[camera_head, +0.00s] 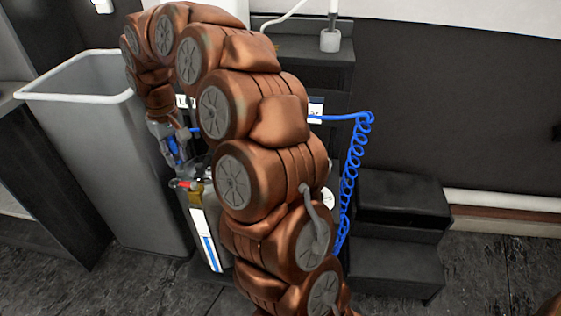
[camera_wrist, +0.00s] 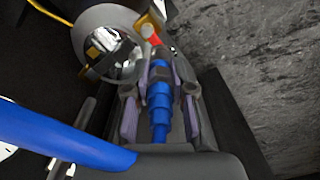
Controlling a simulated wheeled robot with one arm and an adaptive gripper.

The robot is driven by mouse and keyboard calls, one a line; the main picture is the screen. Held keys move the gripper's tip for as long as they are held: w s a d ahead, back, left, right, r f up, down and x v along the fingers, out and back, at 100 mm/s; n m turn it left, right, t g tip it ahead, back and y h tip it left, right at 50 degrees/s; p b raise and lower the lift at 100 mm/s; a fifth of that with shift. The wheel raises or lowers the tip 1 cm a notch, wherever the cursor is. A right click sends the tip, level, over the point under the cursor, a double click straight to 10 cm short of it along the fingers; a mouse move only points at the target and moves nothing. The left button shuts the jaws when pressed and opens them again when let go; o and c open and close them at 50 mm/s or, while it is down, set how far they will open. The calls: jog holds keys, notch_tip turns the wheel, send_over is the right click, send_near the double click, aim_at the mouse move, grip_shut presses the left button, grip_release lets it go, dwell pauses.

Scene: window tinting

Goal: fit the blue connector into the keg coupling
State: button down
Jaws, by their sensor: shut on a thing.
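The blue connector (camera_wrist: 159,100) is between the two fingers of my gripper (camera_wrist: 160,82) in the wrist view. My gripper is shut on it, and its dark front end points toward the top of the picture. The keg coupling, with a red end (camera_wrist: 148,31), lies just ahead of that front end; I cannot tell whether they touch. In the head view my gripper (camera_head: 175,150) is above and left of the coupling's red part (camera_head: 183,184). A little blue shows at the gripper there. My arm hides much of the area behind it.
A grey bin (camera_head: 100,150) stands close on the left. A coiled blue hose (camera_head: 350,180) hangs right of my arm. Black steps (camera_head: 400,205) stand further right. A thick blue hose (camera_wrist: 60,135) crosses the lower left of the wrist view. The floor (camera_wrist: 235,50) is clear at right.

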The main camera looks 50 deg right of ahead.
jog(key=s+d+n, duration=0.1)
jog(key=s+d, duration=0.8)
jog(key=s, duration=0.5)
jog(key=s+d, duration=1)
jog(key=s, duration=0.3)
jog(key=shift+w+d+f+b, duration=0.1)
jog(key=shift+w+d+f, duration=0.85)
jog(key=shift+w, duration=1.4)
jog(key=shift+w+d+f+b, duration=0.15)
jog(key=shift+w+d+f, duration=0.75)
jog(key=shift+w, duration=1.5)
jog(key=shift+w+d+f+b, duration=0.1)
jog(key=shift+w+d+f, duration=0.85)
jog(key=shift+w, duration=1.4)
jog(key=shift+d, duration=0.1)
jog(key=c, duration=1)
grip_release()
jog(key=shift+r, duration=0.1)
